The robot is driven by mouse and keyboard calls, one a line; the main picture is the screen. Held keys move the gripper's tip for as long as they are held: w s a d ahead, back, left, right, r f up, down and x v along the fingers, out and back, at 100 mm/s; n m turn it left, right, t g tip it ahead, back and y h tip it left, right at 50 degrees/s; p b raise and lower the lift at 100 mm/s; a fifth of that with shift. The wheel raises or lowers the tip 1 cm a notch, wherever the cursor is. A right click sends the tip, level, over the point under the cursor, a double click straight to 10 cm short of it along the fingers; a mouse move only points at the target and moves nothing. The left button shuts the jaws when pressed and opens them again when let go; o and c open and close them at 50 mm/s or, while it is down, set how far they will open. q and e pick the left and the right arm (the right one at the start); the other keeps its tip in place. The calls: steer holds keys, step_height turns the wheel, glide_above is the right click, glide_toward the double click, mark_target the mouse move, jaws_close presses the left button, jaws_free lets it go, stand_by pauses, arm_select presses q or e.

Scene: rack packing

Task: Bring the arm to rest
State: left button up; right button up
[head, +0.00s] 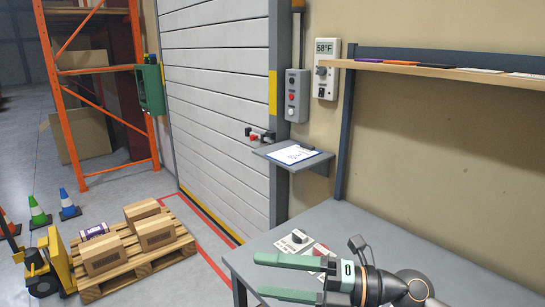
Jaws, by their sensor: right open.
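My right gripper (287,277) is low in the head view, over the front of the grey table (412,240). Its two green fingers point left and stand apart, with nothing between them. My right arm comes in from the lower right. A small white control panel (297,240) with a dark knob lies on the table just beyond the fingers, and the gripper partly hides it. My left gripper is not in the view.
A wooden shelf (440,70) with flat items is above the table. A small wall shelf (318,160) holds a clipboard (292,154). A pallet (178,252) with boxes stands on the floor at left, near an orange rack (68,95). The table's right part is clear.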

steer(key=w+d+r+m+t+h, duration=0.2)
steer(key=d+m+t, duration=0.2)
steer(key=m+t, duration=0.45)
steer(key=w+d+r+m+t+h, duration=0.2)
steer(key=d+m+t, duration=0.2)
steer(key=m+t, duration=0.4)
steer(key=s+d+f+m+g+h, duration=0.2)
steer(key=d+f+m+g+h, duration=0.2)
steer(key=d+f+m+h, duration=0.9)
steer(key=s+f+m+g, duration=0.4)
steer(key=s+f+g, duration=0.8)
steer(key=s+f, duration=0.85)
steer(key=w+a+f+t, duration=0.1)
steer(key=a+f+t, duration=0.1)
steer(key=f, duration=0.3)
steer(key=w+a+f+t+y+b, duration=0.1)
steer(key=a+f+t, duration=0.1)
steer(key=f, duration=0.3)
steer(key=shift+w+a+f+t, duration=0.15)
steer(key=shift+w+f+t, duration=0.2)
steer(key=shift+t, duration=0.3)
